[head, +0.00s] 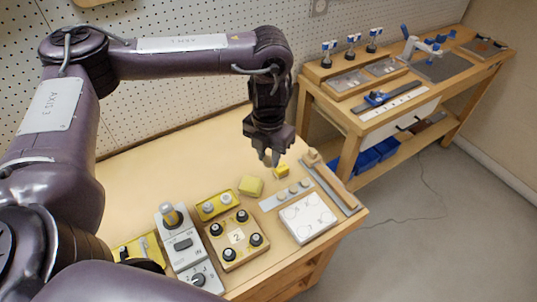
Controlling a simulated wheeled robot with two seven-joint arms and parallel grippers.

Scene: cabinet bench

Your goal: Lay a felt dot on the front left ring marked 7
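A white plate (308,232) with several faint ring outlines lies near the front right edge of the bench; the ring numbers are too small to read. Behind it a grey strip (267,205) holds several small round pale pieces (293,190), which may be the felt dots. My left gripper (269,160) points down above the bench, behind the strip and close to a small yellow block (281,171). Its fingertips are small and dark, and I cannot tell whether they hold anything. My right gripper is out of view.
A wooden block with several black knobs (236,237), a yellow tray (214,205), a yellow-green block (251,186) and grey control boxes (183,245) stand left of the plate. A long metal rail (331,187) runs along the right edge. Bare bench lies behind.

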